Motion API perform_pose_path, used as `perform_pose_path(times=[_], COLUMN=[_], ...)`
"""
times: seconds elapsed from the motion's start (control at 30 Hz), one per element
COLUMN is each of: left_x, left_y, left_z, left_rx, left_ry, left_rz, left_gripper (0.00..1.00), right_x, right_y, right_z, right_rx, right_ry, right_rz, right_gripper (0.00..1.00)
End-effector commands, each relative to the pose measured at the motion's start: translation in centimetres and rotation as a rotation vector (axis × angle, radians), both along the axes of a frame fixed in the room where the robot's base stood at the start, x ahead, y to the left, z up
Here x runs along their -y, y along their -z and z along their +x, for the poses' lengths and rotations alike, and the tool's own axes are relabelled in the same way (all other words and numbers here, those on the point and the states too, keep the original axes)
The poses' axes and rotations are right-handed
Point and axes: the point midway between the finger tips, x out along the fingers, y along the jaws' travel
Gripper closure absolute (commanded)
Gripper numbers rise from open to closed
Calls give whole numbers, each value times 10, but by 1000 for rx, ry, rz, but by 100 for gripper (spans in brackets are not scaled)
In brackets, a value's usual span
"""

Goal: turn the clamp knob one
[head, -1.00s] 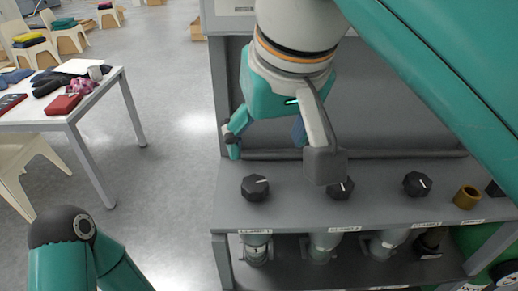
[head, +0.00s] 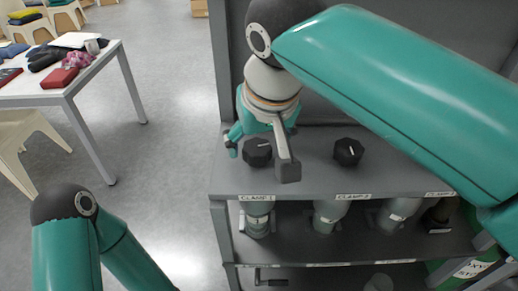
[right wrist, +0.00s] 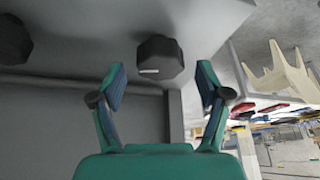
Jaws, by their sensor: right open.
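Clamp knob one (head: 258,152) is a black faceted knob with a white pointer line, on the grey shelf top above the label "CLAMP 1". My right gripper (head: 260,157) is open and empty, its fingers on either side of this knob in the head view; one finger covers a little of the knob's right edge. In the right wrist view the knob (right wrist: 160,57) stands just beyond and between the two fingertips (right wrist: 162,76), with gaps on both sides and no visible contact. My left arm shows at the lower left, but its gripper is out of view.
A second black knob (head: 348,152) stands to the right, above the label "CLAMP 2". Grey cylindrical fittings (head: 328,214) sit on the lower shelf. A grey back panel (head: 335,105) rises behind the knobs. A white table (head: 100,70) with folded items stands at the left, with clear floor between.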

Motion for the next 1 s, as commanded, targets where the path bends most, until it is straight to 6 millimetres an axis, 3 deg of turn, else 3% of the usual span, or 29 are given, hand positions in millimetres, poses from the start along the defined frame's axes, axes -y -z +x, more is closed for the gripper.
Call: perform_pose_path(times=[0.17, 0.5, 0.87, 1.0], left_x=[0, 0, 0, 0], left_y=[3, 3, 3, 3], left_z=[0, 0, 0, 0], left_rx=[0, 0, 0, 0], left_ry=[0, 0, 0, 0], left_rz=[0, 0, 0, 0], left_gripper=[60, 60, 60, 60], right_x=[-1, -2, -2, -1], right_y=[15, 17, 17, 16], right_z=[6, 7, 7, 7], right_rx=[-1, -1, 0, -1], right_ry=[1, 0, 0, -4], right_rz=[-1, -1, -1, -2], right_gripper=[24, 24, 84, 84])
